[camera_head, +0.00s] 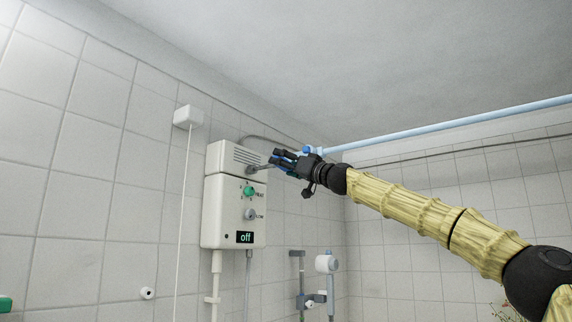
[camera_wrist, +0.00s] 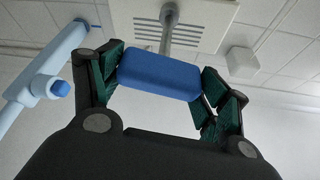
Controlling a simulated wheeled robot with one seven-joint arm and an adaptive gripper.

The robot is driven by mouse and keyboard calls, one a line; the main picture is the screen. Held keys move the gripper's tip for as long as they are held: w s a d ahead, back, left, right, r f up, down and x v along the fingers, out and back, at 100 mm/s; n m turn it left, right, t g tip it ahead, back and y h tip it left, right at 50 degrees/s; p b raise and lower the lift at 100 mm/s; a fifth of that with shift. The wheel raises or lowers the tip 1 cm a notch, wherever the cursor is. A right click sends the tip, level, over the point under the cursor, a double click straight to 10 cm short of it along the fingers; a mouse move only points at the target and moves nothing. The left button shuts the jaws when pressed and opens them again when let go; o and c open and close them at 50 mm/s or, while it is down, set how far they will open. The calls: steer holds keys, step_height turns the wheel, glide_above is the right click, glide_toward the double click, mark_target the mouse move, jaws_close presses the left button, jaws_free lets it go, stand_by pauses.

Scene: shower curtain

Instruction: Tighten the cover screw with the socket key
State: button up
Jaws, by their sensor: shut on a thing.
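My gripper (camera_head: 281,160) is at the right of the upper part of a white wall unit. It is shut on the blue handle (camera_wrist: 160,77) of the socket key, which fills the space between the green finger pads in the wrist view. The key's grey shaft (camera_wrist: 168,32) runs from the handle toward the slotted cover (camera_wrist: 205,22). In the head view the shaft (camera_head: 259,168) reaches the lower right of the cover (camera_head: 228,156). The cover screw is hidden at the shaft's end, so I cannot tell whether the key is seated on it.
The wall unit (camera_head: 212,214) has two knobs and a display reading "off". A light-blue rail (camera_head: 450,120) passes behind my gripper and shows close at left in the wrist view (camera_wrist: 45,75). A shower head (camera_head: 326,263) is below.

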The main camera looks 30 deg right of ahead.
steer(key=m+h+p, duration=0.1)
steer(key=m, duration=0.1)
steer(key=m+h+p, duration=0.1)
steer(key=m, duration=0.1)
steer(key=shift+a+r+m, duration=0.1)
steer(key=shift+r+m, duration=0.1)
steer(key=shift+m, duration=0.1)
steer(key=shift+f+m+h, duration=0.2)
steer(key=shift+m+h, duration=0.2)
steer(key=shift+w, duration=0.1)
steer(key=shift+r+m+p, duration=0.2)
steer(key=shift+m+p, duration=0.1)
steer(key=shift+p, duration=0.05)
steer(key=shift+r+m+h+p, duration=0.2)
steer(key=shift+m+h+p, duration=0.6)
steer(key=shift+m+p, duration=0.25)
steer(key=m+h+p, duration=0.1)
steer(key=m+p, duration=0.1)
steer(key=m+g+p, duration=0.1)
steer(key=m+p, duration=0.1)
steer(key=p, duration=0.1)
steer(key=shift+m+h+p, duration=0.35)
steer(key=shift+h, duration=0.05)
steer(key=shift+m+p, duration=0.3)
steer(key=shift+p, duration=0.6)
steer(key=shift+p, duration=0.5)
